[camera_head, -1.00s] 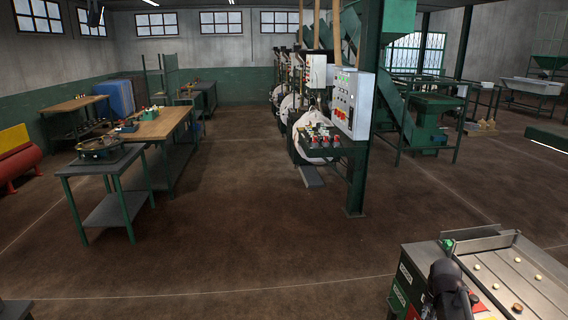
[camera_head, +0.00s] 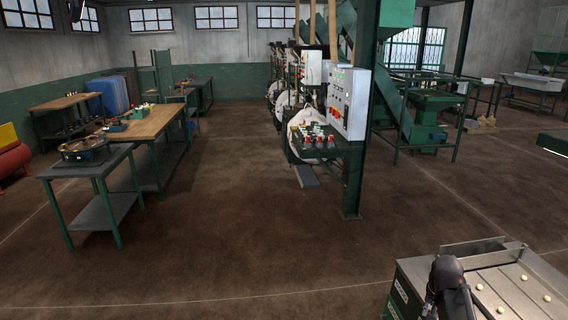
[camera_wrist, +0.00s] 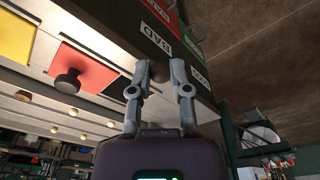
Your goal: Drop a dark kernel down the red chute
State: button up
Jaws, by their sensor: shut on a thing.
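In the wrist view my gripper (camera_wrist: 161,72) points at the bench edge by a white "BAD" label, its fingers a small gap apart. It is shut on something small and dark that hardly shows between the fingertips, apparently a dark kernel. A red panel (camera_wrist: 100,76) lies on the bench top left of the fingers, with a dark round piece (camera_wrist: 68,82) on it. Another red surface (camera_wrist: 163,12) shows above the "BAD" label; I cannot tell which is the chute mouth. In the head view my gripper's tips are hidden by my dark wrist.
The metal sorting bench (camera_head: 500,283) at lower right bears several pale kernels (camera_head: 505,291). A yellow panel (camera_wrist: 14,38) lies beside the red one. A green post (camera_head: 358,130) and control panel (camera_head: 349,100) stand farther off.

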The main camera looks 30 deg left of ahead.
jog(key=shift+s+a, duration=0.1)
jog(key=shift+w+d+r, duration=0.2)
jog(key=shift+w+d, duration=0.1)
jog(key=shift+w, duration=0.3)
jog(key=w+d+r+n+p, duration=0.2)
jog(key=w+d+n, duration=0.1)
jog(key=w+d, duration=0.6)
jog(key=shift+w+d+r+p, duration=0.25)
jog(key=shift+w+p, duration=0.15)
jog(key=shift+w, duration=0.6)
jog(key=shift+f, duration=0.1)
jog(key=shift+f+b, duration=2.9)
jog(key=shift+b, duration=0.1)
